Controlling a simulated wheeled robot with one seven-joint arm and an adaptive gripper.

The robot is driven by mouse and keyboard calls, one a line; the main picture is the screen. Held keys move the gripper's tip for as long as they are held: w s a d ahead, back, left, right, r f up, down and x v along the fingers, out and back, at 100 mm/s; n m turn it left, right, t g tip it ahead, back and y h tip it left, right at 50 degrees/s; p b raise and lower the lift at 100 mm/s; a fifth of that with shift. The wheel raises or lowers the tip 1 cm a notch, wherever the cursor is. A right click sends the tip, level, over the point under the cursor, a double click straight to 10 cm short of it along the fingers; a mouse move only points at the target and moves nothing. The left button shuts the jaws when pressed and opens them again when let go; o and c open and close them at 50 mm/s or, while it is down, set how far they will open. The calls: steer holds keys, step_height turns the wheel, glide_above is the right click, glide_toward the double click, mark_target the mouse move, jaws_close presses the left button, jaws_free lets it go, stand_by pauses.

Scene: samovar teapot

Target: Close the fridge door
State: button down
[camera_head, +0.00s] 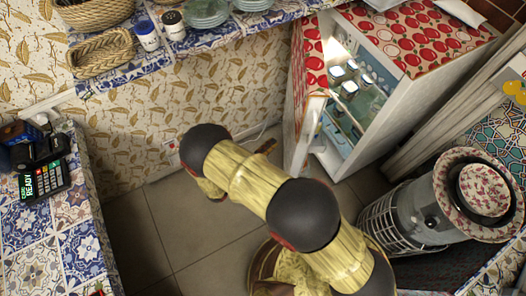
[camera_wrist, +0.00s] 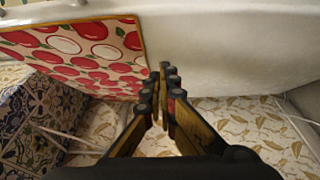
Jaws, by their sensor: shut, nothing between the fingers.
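The fridge (camera_head: 415,38) stands at the upper right of the head view, with a red apple pattern on its top. Its door (camera_head: 302,135) is open at its left, and the lit shelves (camera_head: 352,95) inside show. My gripper (camera_head: 266,146) is partly hidden by my arm, left of the door's lower part, and appears apart from it. In the wrist view, my gripper (camera_wrist: 165,82) is shut and empty. Its fingertips point at a white surface (camera_wrist: 225,50), beside an apple-patterned panel (camera_wrist: 75,50); I cannot tell whether they touch it.
A tiled counter (camera_head: 85,245) with a payment terminal (camera_head: 42,180) is at the left. A shelf (camera_head: 235,35) with baskets, jars and plates runs along the back wall. Tiled floor (camera_head: 150,230) is clear between.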

steer(key=w+d+b, duration=0.1)
steer(key=w+d, duration=0.1)
steer(key=d, duration=0.4)
steer(key=shift+w+b, duration=0.3)
steer(key=shift+d, duration=0.1)
